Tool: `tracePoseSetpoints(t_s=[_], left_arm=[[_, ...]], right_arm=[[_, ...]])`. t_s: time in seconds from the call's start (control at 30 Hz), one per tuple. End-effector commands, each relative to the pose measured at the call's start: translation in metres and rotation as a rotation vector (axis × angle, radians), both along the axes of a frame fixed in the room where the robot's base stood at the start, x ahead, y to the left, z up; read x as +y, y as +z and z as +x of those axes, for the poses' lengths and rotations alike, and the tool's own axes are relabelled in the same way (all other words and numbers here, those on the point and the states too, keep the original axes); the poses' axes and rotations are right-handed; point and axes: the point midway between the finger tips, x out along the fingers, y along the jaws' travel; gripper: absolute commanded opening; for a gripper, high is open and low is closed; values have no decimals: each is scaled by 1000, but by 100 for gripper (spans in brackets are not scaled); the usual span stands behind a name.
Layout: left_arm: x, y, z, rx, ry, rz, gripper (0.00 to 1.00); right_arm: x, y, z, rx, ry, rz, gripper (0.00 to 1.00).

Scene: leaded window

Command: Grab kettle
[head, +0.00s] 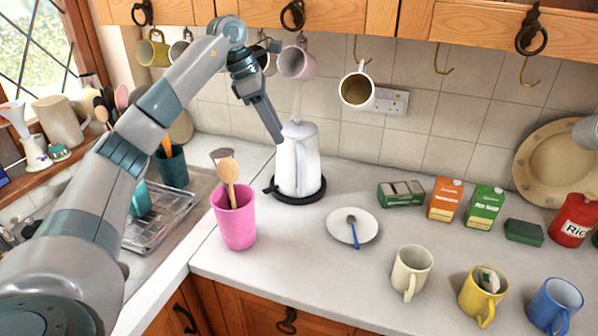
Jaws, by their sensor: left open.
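A white kettle (300,165) stands upright on a round black base (303,195) on the counter, near the tiled back wall. My left arm comes in from the left and reaches over the sink side. My left gripper (279,138) points downward beside the kettle's upper left side. It is open, and nothing shows between its fingers. Whether a finger touches the kettle, I cannot tell. The kettle's handle cannot be made out clearly. My right gripper is not in view.
A pink utensil pot (235,220) stands front left of the kettle. A white saucer (353,226) with a blue spoon lies to the right. Mugs hang above, including a white mug (357,90). Cartons, a green tin (400,194) and several mugs occupy the right counter.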

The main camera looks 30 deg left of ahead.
Motion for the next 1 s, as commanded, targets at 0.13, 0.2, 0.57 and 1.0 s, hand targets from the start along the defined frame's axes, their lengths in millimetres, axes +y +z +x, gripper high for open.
tracePoseSetpoints(t_s=[0.13, 0.2, 0.57, 1.0], left_arm=[[-6, -17, 4, 5, -2, 0, 40], [-10, -28, 6, 6, -1, 0, 40], [-28, -84, 21, 5, -2, -1, 40], [-34, -105, 27, 0, 0, 0, 40]], right_arm=[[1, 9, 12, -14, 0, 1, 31], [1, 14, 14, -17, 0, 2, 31], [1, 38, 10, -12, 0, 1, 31], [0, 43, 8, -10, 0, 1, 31]])
